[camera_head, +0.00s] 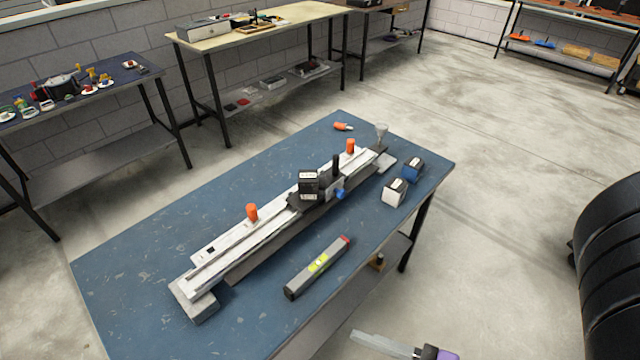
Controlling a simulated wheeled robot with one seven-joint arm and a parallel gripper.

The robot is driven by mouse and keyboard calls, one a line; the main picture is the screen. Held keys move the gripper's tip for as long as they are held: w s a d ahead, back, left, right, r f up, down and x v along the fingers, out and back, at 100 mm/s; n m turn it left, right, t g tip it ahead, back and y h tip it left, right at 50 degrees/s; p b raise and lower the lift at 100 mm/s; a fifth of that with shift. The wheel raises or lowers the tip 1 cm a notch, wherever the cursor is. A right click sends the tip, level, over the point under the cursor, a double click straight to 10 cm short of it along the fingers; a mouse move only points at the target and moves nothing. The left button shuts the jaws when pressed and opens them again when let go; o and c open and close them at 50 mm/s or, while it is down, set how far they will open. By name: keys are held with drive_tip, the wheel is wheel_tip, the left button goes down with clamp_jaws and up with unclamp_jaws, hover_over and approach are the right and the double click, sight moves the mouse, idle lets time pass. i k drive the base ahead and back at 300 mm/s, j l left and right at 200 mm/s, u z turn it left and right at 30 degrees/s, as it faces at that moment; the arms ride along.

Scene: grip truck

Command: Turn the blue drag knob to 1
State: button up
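The blue drag knob (340,194) is small and sits on the right-hand side of the black carriage on a long white rail (235,238). The carriage (300,202) carries a black box with a white label (308,185) and an upright black post (336,164). The rail lies diagonally on a blue table (130,262). Any number or mark at the knob is too small to read. I do not see my gripper in this view, and nothing touches the knob.
Two orange knobs (252,212) (350,146) stand on the rail. A grey level (317,267), a white block (395,192) and a blue block (412,168) lie right of it. A cut-off grey bar (378,344) shows at the bottom. Black ribbed tyres (612,262) stand right.

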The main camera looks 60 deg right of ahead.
sight(341, 193)
drive_tip(key=k+l, duration=0.65)
drive_tip(key=l, duration=0.25)
